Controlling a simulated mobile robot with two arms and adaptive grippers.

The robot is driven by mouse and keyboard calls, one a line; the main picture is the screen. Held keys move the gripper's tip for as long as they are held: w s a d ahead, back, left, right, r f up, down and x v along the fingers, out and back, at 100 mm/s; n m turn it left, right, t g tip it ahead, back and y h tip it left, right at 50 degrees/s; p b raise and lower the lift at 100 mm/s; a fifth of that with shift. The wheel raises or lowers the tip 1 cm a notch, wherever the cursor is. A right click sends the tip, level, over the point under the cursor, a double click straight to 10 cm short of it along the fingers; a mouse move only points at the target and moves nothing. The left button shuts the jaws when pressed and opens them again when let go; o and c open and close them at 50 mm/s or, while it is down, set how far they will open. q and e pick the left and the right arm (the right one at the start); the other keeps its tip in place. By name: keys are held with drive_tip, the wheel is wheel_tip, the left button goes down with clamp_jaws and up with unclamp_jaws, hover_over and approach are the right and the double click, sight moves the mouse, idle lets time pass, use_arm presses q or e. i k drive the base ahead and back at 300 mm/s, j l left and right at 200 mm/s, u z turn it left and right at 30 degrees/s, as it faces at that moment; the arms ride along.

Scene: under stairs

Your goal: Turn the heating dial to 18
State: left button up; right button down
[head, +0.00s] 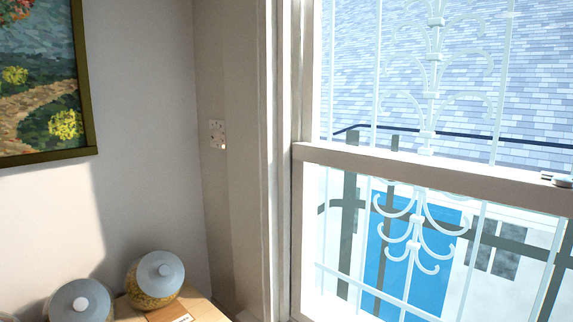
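I see no heating dial that I can make out in the head view. A small pale plate (217,134) with darker marks is fixed to the wall near the corner left of the window. It is too small to tell whether it is a socket, a switch or a control, and I can read no numbers on it. Neither of my grippers is in view.
A sash window (430,180) with white ornamental bars outside fills the right side. A framed painting (93,95) hangs at upper left. Two lidded jars, one at left (80,301) and one at right (155,280), stand by a wooden surface (196,308).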

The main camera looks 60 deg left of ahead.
sight(214, 134)
drive_tip(key=u, duration=2.2)
